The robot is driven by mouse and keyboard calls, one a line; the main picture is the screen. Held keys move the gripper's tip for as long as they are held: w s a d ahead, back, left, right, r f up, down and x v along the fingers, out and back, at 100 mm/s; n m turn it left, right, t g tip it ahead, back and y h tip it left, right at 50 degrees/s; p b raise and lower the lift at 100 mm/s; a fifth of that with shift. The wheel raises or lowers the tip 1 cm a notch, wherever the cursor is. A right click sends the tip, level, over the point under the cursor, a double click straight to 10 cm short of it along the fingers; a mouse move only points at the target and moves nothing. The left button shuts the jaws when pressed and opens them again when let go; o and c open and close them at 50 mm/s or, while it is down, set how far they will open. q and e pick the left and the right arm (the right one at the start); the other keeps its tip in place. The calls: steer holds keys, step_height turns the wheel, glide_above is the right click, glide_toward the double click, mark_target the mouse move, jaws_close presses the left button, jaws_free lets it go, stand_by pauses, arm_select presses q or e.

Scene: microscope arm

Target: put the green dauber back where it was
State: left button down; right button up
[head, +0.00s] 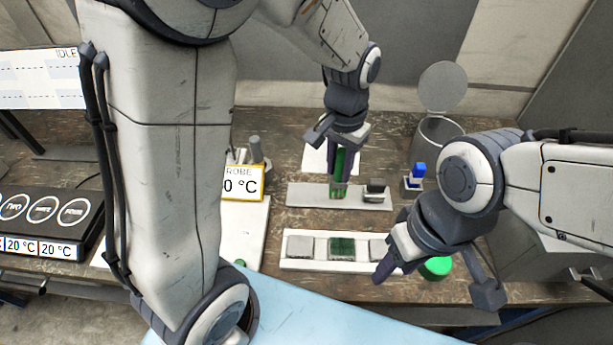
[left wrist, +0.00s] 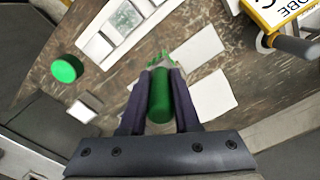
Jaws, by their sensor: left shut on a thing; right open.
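The green dauber (head: 339,160) is held upright in my left gripper (head: 339,148), above the grey plate (head: 304,195). Its lower end reaches the plate in the head view, where green marks show; I cannot tell whether it touches. In the left wrist view the dauber (left wrist: 160,97) sits between the two dark fingers, with green marks (left wrist: 160,59) beyond its tip. A white tray (head: 290,265) with a green pad (head: 342,248) between two grey pads lies in front of the plate. My right gripper (head: 435,284) is open and empty, near a green round lid (head: 437,267).
A dark block (head: 376,188) stands on the plate's right end. A blue-topped item (head: 416,174) stands right of it. A metal bin (head: 436,133) with its lid (head: 443,87) raised is behind. A temperature sign (head: 243,184) stands at left. My right arm crowds the table's right side.

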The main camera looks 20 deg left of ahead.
arm_select(q)
steer(key=w+a+f+p, duration=0.1)
steer(key=a+f, duration=0.2)
steer(key=w+a+f+p, duration=0.1)
steer(key=w+a+f, duration=0.1)
steer(key=a+f, duration=0.2)
steer(key=w+a+f+p, duration=0.1)
steer(key=a+f+p, duration=0.1)
steer(key=a+f, duration=0.1)
steer(key=shift+w+a+f, duration=0.2)
steer(key=shift+w+f, duration=0.05)
steer(key=shift+f, duration=0.05)
steer(key=shift+f, duration=0.2)
steer(key=c, duration=0.6)
jaws_free()
steer(key=shift+c, duration=0.2)
